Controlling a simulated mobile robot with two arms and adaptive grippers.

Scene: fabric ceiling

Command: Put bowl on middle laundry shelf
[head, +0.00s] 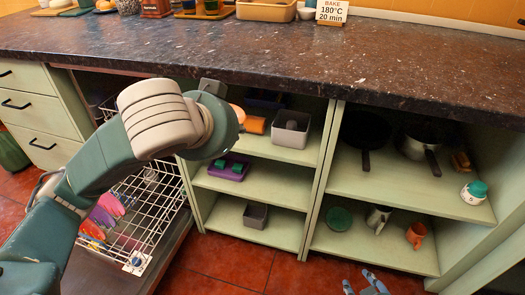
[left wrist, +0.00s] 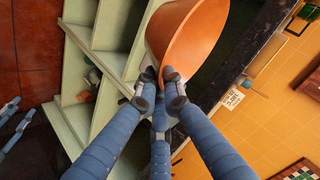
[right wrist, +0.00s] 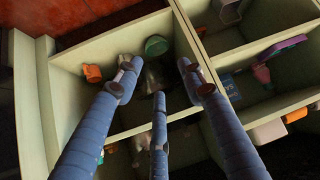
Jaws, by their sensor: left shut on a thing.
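An orange bowl (left wrist: 183,32) fills the top middle of the left wrist view. My left gripper (left wrist: 160,80) is shut on its rim. In the head view my arm hides this gripper, and only an orange sliver, perhaps the bowl (head: 239,113), shows beside it, in front of the upper shelf.
A grey bin (head: 291,129) and an orange item (head: 255,125) sit on the upper shelf, another grey bin (head: 256,215) below. Pans (head: 420,140) and mugs fill the right bay. A dark countertop (head: 270,60) overhangs the shelves. An open dishwasher rack (head: 150,215) stands left.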

